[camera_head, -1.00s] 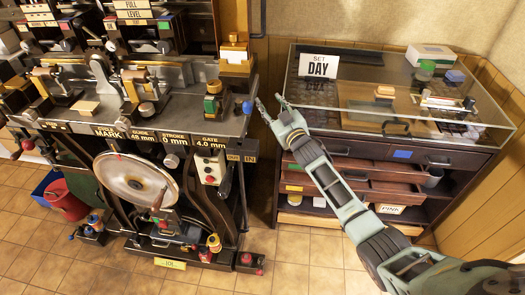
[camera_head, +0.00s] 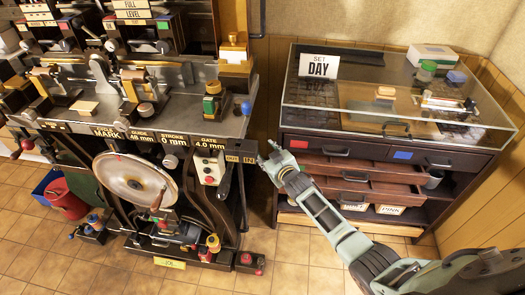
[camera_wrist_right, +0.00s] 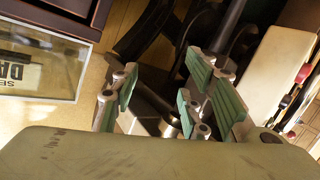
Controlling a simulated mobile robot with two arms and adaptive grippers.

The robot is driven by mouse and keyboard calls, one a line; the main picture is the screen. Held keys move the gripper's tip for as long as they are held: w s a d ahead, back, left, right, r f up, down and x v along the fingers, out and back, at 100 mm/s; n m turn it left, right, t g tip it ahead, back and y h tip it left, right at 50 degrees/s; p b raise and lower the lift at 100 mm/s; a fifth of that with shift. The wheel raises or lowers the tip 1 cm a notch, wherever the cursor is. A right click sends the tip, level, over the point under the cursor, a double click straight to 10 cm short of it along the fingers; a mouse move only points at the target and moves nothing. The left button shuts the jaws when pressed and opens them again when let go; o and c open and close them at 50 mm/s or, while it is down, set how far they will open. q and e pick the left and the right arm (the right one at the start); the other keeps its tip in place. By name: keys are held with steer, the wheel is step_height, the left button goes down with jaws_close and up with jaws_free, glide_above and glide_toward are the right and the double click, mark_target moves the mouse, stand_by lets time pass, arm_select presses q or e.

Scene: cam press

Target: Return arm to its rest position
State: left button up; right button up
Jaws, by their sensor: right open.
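My right gripper (camera_head: 268,160) is open and empty in the head view. It hangs in front of the gap between the press on the left and the glass-topped cabinet on the right. Its arm comes in from the lower right. In the right wrist view the open fingers with green pads (camera_wrist_right: 165,100) have nothing between them. A dark bar and curved dark parts of the press lie beyond them. My left gripper is not in view.
The press (camera_head: 130,130) has a large pale disc (camera_head: 122,178) and a control box (camera_head: 209,167). A red bucket (camera_head: 66,197) stands at left.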

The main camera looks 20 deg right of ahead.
steer(key=shift+f, duration=0.15)
stand_by(0.3)
steer(key=s+f+m+g, duration=0.1)
steer(key=s+f+g, duration=0.6)
steer(key=s+f, duration=1.95)
steer(key=s+a+f+g, duration=0.1)
steer(key=s+f, duration=0.3)
steer(key=s, duration=0.8)
steer(key=s+f+g, duration=0.3)
steer(key=s+f, duration=0.2)
steer(key=s, duration=0.7)
steer(key=s+a+f+m+g+h, duration=0.1)
steer(key=s+f+g, duration=0.2)
steer(key=s, duration=0.9)
step_height(320, 180, down, 2)
steer(key=shift+s+a+f, duration=0.1)
steer(key=shift+s+a, duration=0.1)
steer(key=shift+a, duration=0.1)
steer(key=shift+c, duration=0.5)
